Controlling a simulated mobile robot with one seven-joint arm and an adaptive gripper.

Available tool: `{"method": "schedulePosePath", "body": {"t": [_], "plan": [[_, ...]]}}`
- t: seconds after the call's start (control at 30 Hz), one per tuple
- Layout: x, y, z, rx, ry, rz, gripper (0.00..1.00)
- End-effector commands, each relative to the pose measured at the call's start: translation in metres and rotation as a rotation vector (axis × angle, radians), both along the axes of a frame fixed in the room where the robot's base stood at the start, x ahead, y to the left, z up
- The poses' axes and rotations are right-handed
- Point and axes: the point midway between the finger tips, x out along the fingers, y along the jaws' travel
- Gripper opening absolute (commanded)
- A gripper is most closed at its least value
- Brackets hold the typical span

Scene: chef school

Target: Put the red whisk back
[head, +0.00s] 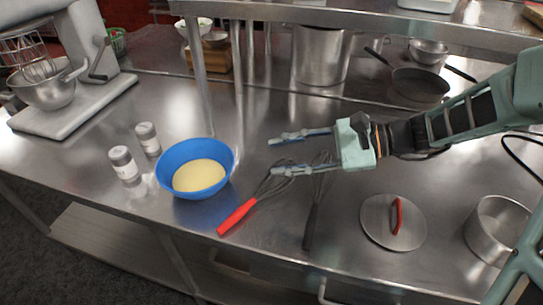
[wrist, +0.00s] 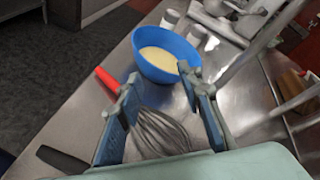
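The red whisk (head: 239,215) lies on the steel counter in the head view, its red handle toward the front edge and its wires running up under my gripper. Its red handle (wrist: 107,80) also shows in the wrist view, partly behind a finger. My gripper (head: 280,154) is open above the wire end, fingers pointing left, with nothing held. In the wrist view, whisk wires (wrist: 160,132) show between and below the open fingers (wrist: 160,88). A second whisk with a dark handle (head: 311,221) lies just right of the red one. Whether the fingers touch any wires cannot be told.
A blue bowl (head: 168,153) with pale yellow contents stands left of the whisks, beside two shakers (head: 123,163). A lid with a red handle (head: 378,225) and a steel pot (head: 483,236) stand to the right. A shelf post (head: 199,95) rises behind the bowl.

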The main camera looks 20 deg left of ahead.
Motion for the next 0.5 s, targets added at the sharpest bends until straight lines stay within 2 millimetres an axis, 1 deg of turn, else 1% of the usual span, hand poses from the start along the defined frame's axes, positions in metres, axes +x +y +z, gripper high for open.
{"method": "schedulePosePath", "body": {"t": [0.03,0.23,0.4,0.5], "plan": [[0.005,-0.012,0.005,0.000,-0.003,-0.006,0.34],[0.013,-0.051,0.019,-0.001,-0.003,-0.004,0.34],[0.018,-0.073,0.027,0.000,-0.002,-0.002,0.34],[0.019,-0.079,0.029,0.000,-0.001,0.000,0.34]]}}
